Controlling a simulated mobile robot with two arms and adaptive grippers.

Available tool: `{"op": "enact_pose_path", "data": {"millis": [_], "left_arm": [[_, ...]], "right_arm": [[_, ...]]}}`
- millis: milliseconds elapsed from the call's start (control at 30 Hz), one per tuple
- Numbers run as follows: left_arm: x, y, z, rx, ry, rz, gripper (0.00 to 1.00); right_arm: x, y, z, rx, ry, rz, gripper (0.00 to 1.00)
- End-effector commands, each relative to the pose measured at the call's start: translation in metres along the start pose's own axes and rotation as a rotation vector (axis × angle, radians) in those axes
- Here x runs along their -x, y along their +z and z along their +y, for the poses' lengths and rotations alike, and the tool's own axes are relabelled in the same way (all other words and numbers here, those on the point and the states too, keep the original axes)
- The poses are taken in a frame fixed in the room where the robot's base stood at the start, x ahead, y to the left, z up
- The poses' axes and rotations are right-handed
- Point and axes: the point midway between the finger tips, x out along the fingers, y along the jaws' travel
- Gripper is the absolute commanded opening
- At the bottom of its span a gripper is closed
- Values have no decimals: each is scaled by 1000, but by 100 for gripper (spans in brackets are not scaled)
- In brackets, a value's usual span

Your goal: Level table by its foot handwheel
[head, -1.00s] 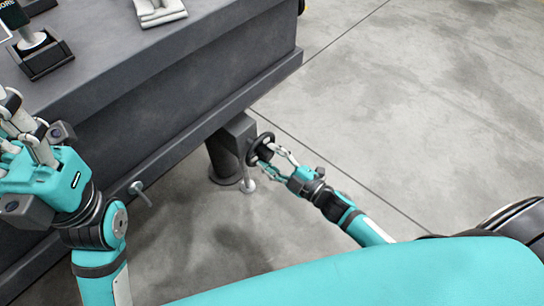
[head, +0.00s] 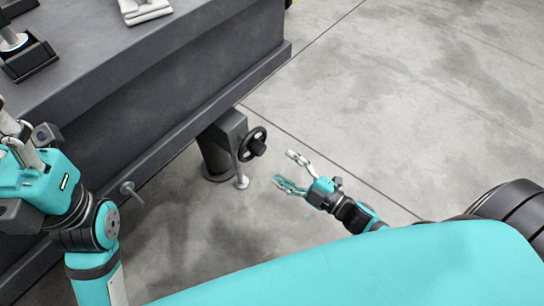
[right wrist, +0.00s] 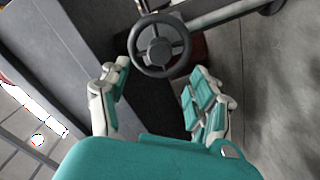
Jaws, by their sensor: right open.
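The black foot handwheel (head: 252,144) sits on the side of the dark foot housing under the table (head: 150,75). In the right wrist view the handwheel (right wrist: 159,45) shows its rim, spokes and hub, beyond my fingertips. My right gripper (head: 284,170) is open and empty, to the right of the handwheel and apart from it. Its two fingers also show in the right wrist view (right wrist: 158,82), spread wide with the wheel ahead of the gap. My left gripper (head: 22,150) is at the left edge above the table's side, partly cut off; its finger opening is unclear.
A grey foot pad on a thin rod (head: 241,181) stands on the floor below the handwheel. A small T-handle (head: 130,190) sticks out from the table's side. Light folded gloves (head: 145,10) and a black stand (head: 25,55) are on the tabletop. The floor to the right is clear.

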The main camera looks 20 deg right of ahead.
Motion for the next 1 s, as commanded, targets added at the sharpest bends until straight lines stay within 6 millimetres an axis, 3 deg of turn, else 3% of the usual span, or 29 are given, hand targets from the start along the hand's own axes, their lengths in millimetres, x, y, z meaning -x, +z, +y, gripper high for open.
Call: {"op": "enact_pose_path", "data": {"millis": [100,300,1000], "left_arm": [[0,0,0,0,0,-1,40],[0,0,0,0,0,-1,40],[0,0,0,0,-1,0,40]], "right_arm": [[22,0,0,1,-1,-1,63],[38,0,1,2,1,1,63],[39,0,0,1,0,1,63]]}}
